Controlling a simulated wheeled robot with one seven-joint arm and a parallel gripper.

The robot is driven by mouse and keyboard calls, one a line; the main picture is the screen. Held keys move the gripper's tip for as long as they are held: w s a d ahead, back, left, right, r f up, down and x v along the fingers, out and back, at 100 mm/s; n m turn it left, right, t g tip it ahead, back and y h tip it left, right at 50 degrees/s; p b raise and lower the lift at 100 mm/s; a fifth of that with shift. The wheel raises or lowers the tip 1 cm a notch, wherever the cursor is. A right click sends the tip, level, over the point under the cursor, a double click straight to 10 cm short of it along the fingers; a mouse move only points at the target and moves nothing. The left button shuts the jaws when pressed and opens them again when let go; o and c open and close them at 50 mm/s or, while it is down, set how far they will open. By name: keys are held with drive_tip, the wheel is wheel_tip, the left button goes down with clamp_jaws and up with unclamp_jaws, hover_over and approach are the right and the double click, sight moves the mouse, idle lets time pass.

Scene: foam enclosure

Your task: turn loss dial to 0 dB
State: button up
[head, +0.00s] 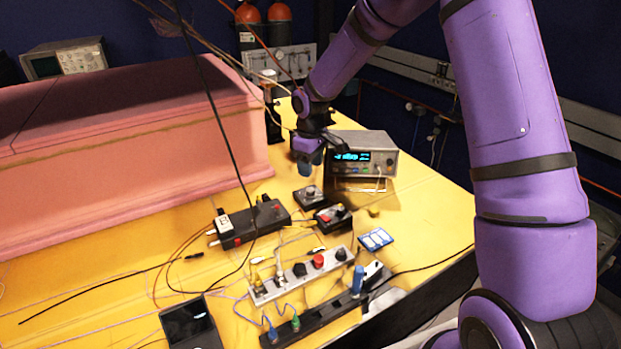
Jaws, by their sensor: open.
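My gripper (307,168) hangs at the end of my purple arm, above the yellow table and just left of the grey instrument. It is open, and I see nothing between its fingers. Below it sit two small black boxes with knobs, a rear one (309,196) and a front one (333,217) with a red part. Nearer the front, a grey panel (301,273) carries several knobs, among them a red one (318,261) and a black one (300,270). No label is readable, so I cannot tell which knob is the loss dial or its setting.
A grey instrument (382,143) with a lit display stands right of my gripper. A long black box (249,222), a power strip (325,316), a blue-and-white card (376,239) and loose cables lie around the knobs. A pink foam block (120,150) fills the left. Bare table (430,205) shows at right.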

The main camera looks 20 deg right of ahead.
drive_tip(key=shift+r, duration=1.35)
drive_tip(key=s+d+r+m+t+h, duration=0.1)
drive_tip(key=s+d+r+m, duration=0.1)
drive_tip(key=s+r, duration=0.65)
drive_tip(key=s+d+r+m+t, duration=0.1)
drive_tip(key=s+d+r+m, duration=0.1)
drive_tip(key=s+r, duration=0.65)
drive_tip(key=s+d+r+m+t, duration=0.1)
drive_tip(key=s+r+m, duration=0.1)
drive_tip(key=s, duration=0.8)
drive_tip(key=s+d+r+m+t+y, duration=0.1)
drive_tip(key=s+r, duration=0.4)
drive_tip(key=s, duration=0.5)
drive_tip(key=shift+d+m+t, duration=0.4)
drive_tip(key=shift+m+t, duration=0.2)
drive_tip(key=shift+m, duration=0.1)
